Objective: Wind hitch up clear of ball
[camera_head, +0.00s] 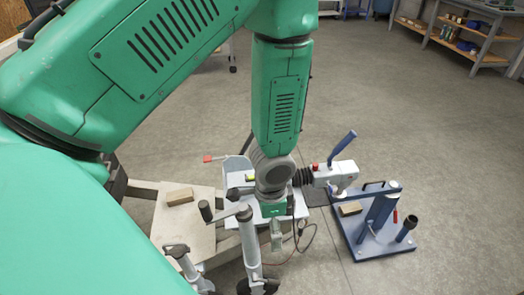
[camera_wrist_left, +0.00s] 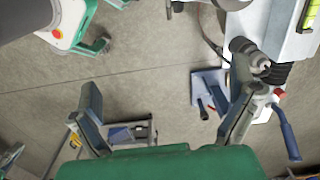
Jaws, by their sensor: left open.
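The hitch coupling (camera_head: 335,174) is white-grey with a blue handle (camera_head: 347,142) and a black bellows. It sits over the end of the blue ball stand's arm (camera_head: 375,190); the ball is hidden, so I cannot tell contact. The grey jack (camera_head: 247,245) stands left of it, with a crank and dark grip (camera_head: 205,211) at its top and a wheel below. My left gripper (camera_head: 277,238) points down just right of the jack top, apart from the grip. In the left wrist view its fingers (camera_wrist_left: 165,98) are spread with nothing between them. My right gripper is not seen.
A wooden board (camera_head: 185,220) with a wood block lies left of the jack. The blue stand's base (camera_head: 375,240) carries another block and a black cup. Cables hang near the jack. A workbench (camera_head: 470,30) stands far back right; the floor between is clear.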

